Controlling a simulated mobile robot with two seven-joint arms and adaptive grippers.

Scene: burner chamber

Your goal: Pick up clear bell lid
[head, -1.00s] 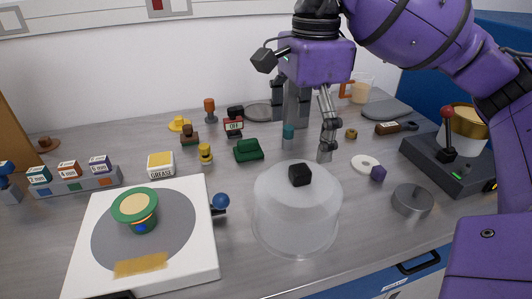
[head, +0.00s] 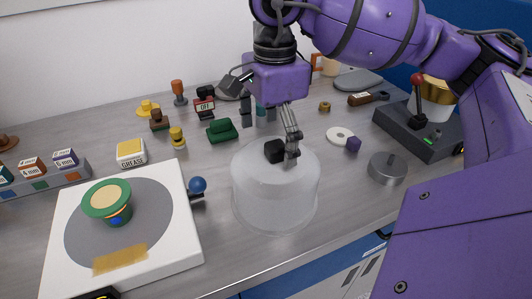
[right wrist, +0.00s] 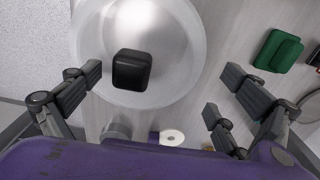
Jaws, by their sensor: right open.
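The clear bell lid (head: 275,192) is a frosted, see-through dome with a black knob (head: 274,151) on top. It stands upright on the grey bench, right of the white plate. My right gripper (head: 269,138) is open and empty above and behind the lid, with one finger close to the knob's right side. In the right wrist view the lid (right wrist: 170,85) lies below the open gripper (right wrist: 160,90). Its knob (right wrist: 132,70) shows between the fingers, closer to the left finger. I cannot tell whether a finger touches it. My left gripper does not show.
A white plate (head: 180,235) bearing a green hat (head: 107,200) stands left of the lid, with a blue ball (head: 197,185) between them. Small items, including a green block (head: 222,130), lie behind. A grey disc (head: 387,169) and a dark burner unit (head: 428,143) stand right.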

